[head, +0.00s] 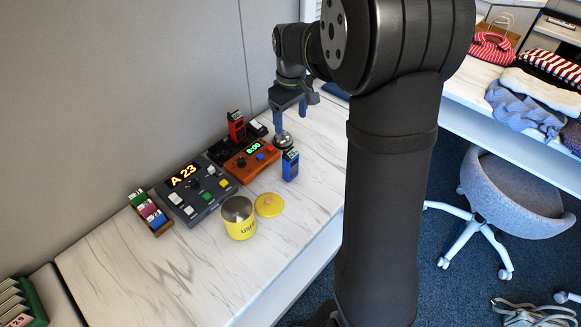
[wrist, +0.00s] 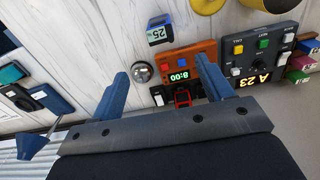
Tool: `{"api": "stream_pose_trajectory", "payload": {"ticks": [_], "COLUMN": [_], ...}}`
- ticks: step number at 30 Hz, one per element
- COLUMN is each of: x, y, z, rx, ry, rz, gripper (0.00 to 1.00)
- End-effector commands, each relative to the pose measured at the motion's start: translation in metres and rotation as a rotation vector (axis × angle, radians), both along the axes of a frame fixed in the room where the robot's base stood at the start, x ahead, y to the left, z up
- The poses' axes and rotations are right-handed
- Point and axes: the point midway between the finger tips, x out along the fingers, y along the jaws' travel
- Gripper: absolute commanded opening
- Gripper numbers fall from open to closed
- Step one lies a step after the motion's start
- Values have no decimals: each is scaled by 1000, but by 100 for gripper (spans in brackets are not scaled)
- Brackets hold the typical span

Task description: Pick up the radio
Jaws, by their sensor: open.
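A red handheld unit (head: 237,126) with a dark front, which looks like a radio, stands upright by a black base behind the orange console. Its red and black top shows between my fingers in the wrist view (wrist: 182,98). A blue handheld unit (head: 290,165) with a small screen stands in front of the console; it also shows in the wrist view (wrist: 159,30). I cannot tell for sure which is the radio. My gripper (head: 283,125) is open and empty, pointing down above the counter, to the right of the red unit.
A silver bell (head: 283,140) sits just under my gripper. The orange console (head: 252,160) shows 8:00. A grey console (head: 193,190) shows A 23. A yellow canister (head: 238,218) stands open beside its lid (head: 269,205). The counter's front left (head: 130,265) is clear.

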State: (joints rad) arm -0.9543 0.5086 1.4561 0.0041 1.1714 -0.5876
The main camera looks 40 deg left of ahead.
Motion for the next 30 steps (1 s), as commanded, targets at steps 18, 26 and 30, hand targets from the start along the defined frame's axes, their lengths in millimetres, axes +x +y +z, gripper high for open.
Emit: {"api": "stream_pose_trajectory", "payload": {"ticks": [18,26,30], "x": [0,0,0], "y": [-2,-2,0], "z": [-106,-126,-145], "rx": [-10,-7,-9], "ry": [2,0,2], "rz": [31,31,31], "gripper": [73,73,73]}}
